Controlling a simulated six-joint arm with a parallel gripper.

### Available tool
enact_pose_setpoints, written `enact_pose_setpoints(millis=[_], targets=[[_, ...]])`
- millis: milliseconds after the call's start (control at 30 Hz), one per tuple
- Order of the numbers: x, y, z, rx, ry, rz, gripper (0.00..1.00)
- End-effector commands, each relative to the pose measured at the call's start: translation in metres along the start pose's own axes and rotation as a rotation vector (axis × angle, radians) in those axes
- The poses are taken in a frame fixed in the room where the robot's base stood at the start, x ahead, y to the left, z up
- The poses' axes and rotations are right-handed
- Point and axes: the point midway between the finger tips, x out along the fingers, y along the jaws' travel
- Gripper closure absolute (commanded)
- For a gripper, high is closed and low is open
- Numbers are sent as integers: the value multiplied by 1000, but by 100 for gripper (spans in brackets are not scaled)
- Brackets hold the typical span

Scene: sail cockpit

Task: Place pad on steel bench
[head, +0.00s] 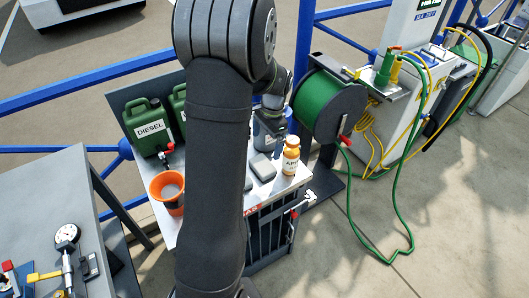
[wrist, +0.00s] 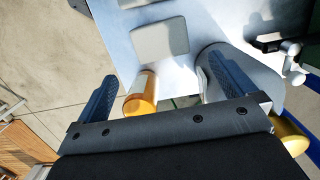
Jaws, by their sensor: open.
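A grey pad (head: 262,167) with rounded corners lies flat on the steel bench (head: 208,222), left of an orange bottle. In the wrist view the pad (wrist: 160,39) shows pale grey on the bench top (wrist: 110,30), beyond my fingertips and clear of them. My gripper (wrist: 160,68) is open, with its two blue-grey fingers apart and nothing held between them. In the head view my arm covers part of the bench, and the fingertips are hard to make out.
The orange bottle (head: 291,157) stands near the bench's right edge. An orange funnel-like container (head: 168,192) and a green diesel can (head: 147,126) stand at the left. A green hose reel (head: 328,105) is behind on the right.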

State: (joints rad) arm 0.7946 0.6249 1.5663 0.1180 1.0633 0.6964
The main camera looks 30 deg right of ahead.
Motion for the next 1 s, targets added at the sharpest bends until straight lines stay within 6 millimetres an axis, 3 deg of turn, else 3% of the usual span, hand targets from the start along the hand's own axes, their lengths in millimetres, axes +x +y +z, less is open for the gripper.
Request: enact_pose_setpoints(millis=[200, 633, 767, 1000], targets=[[-23, 0, 0, 0, 0, 0, 0], [-24, 0, 0, 0, -1, 1, 0], [-13, 0, 0, 0, -2, 2, 0], [31, 1, 1, -1, -4, 5, 0]])
